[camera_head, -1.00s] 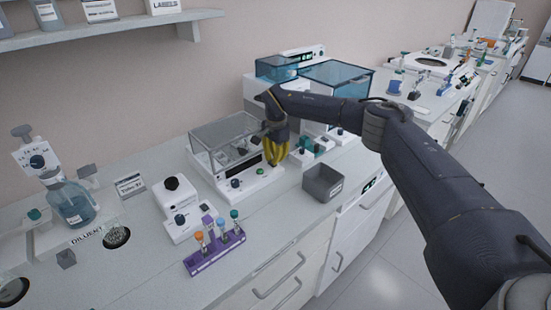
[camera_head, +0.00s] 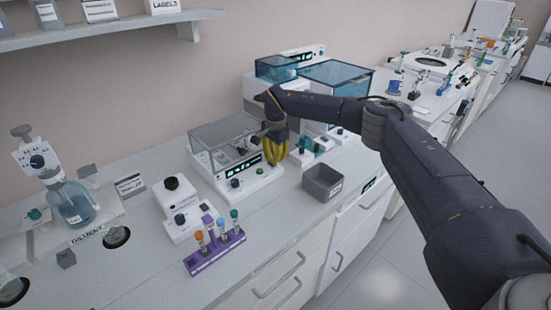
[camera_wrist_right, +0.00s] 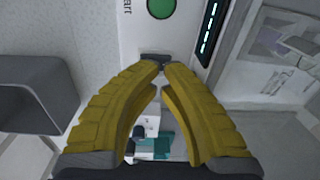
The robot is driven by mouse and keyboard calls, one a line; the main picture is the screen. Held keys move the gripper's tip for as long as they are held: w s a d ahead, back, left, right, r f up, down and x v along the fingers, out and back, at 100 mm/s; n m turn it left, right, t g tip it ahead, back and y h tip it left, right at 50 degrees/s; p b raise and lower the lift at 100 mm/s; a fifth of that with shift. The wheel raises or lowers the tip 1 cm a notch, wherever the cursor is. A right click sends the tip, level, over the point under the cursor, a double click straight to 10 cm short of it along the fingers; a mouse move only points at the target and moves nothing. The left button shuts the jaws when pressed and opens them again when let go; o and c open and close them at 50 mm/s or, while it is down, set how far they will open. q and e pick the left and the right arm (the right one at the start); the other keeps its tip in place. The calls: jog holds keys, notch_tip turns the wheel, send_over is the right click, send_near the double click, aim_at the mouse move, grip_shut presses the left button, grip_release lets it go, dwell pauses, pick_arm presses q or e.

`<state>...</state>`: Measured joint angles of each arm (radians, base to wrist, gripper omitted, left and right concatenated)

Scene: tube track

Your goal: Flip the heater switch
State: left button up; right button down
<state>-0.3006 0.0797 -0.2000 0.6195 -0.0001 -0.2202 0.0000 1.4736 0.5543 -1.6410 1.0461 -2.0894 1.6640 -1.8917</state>
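The heater (camera_head: 221,184) is a white box with a clear lid, a lit green display (camera_head: 243,168), a dark knob and a green button (camera_head: 260,171). In the right wrist view, its panel shows a round green button (camera_wrist_right: 161,8) and a lit display (camera_wrist_right: 210,30). A small dark switch-like piece (camera_wrist_right: 155,57) sits at the panel edge. My right gripper (camera_head: 275,163) is at the heater's right end. In the wrist view its yellow fingertips (camera_wrist_right: 162,68) nearly meet, right at the dark piece. I cannot tell whether they touch it. My left gripper is not in view.
A grey open bin (camera_head: 322,183) stands just right of the heater. A purple rack (camera_head: 214,252) with capped tubes and a white device (camera_head: 179,208) stand to its left. A blue-lidded machine (camera_head: 338,78) stands behind my right arm. The front counter strip is partly clear.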

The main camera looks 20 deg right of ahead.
jog(key=shift+a+f, duration=0.15)
jog(key=shift+f, duration=0.35)
jog(key=shift+s, duration=0.6)
dwell(0.3)
notch_tip(320, 180, up, 15)
jog(key=shift+d+f, duration=0.2)
jog(key=shift+d, duration=0.1)
dwell(0.3)
jog(key=shift+w, duration=0.1)
